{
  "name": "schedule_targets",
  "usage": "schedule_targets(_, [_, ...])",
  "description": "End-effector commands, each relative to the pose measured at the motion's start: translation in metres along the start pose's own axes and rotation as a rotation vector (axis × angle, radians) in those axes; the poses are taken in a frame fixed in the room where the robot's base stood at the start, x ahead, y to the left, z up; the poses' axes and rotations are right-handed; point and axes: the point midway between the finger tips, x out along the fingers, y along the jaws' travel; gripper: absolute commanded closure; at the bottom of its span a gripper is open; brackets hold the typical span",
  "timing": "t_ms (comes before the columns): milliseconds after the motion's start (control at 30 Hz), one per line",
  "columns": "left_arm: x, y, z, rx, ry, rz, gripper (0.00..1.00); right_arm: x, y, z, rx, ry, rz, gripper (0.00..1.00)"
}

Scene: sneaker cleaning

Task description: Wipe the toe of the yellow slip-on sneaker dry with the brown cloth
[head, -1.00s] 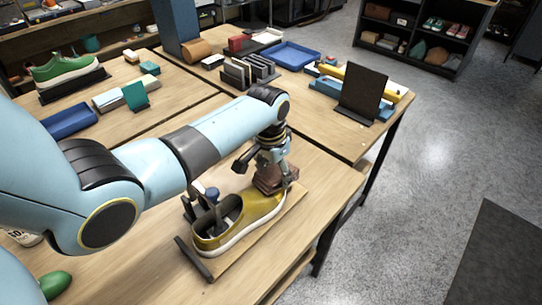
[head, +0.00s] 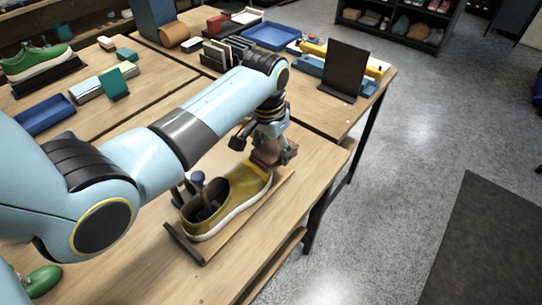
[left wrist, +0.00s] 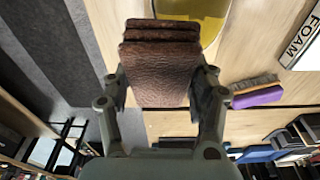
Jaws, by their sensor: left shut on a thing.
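The yellow slip-on sneaker (head: 232,200), with a white sole, rests on a wooden board with a dark end bar on the table. Its toe points away to the upper right. My left gripper (head: 272,155) is shut on the folded brown cloth (head: 266,153), which is at the sneaker's toe. In the left wrist view the cloth (left wrist: 160,65) sits between the fingers, and part of the yellow toe (left wrist: 190,12) shows beyond it. The cloth overlaps the toe in view; I cannot tell how firmly it touches. My right gripper is not in view.
A green object (head: 43,279) lies at the near left. A purple brush (left wrist: 257,94) and a FOAM-labelled item (left wrist: 302,45) show in the left wrist view. A dark upright panel (head: 344,70) and blue tray (head: 270,35) stand farther back. The table's right edge is close to the sneaker.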

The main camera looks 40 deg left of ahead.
Motion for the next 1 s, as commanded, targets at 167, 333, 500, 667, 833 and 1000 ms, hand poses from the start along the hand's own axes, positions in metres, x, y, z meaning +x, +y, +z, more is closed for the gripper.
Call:
schedule_targets(167, [-0.014, 0.0, -0.006, 0.0, 0.002, -0.001, 0.68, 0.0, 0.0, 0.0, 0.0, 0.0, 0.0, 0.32])
schedule_targets(333, [-0.017, 0.0, -0.007, 0.0, 0.001, -0.001, 0.68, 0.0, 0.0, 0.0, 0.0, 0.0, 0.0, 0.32])
schedule_targets(500, [-0.017, 0.0, -0.007, 0.0, 0.001, -0.001, 0.68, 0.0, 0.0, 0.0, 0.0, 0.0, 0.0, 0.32])
schedule_targets(667, [-0.021, -0.006, -0.009, 0.0, 0.001, -0.002, 0.68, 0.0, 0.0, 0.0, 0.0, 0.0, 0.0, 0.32])
schedule_targets(833, [-0.034, -0.021, -0.014, 0.0, 0.002, -0.003, 0.68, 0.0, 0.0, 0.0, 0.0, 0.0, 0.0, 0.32])
schedule_targets(1000, [-0.047, -0.037, -0.019, 0.0, 0.001, -0.002, 0.68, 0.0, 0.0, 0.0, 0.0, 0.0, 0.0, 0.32])
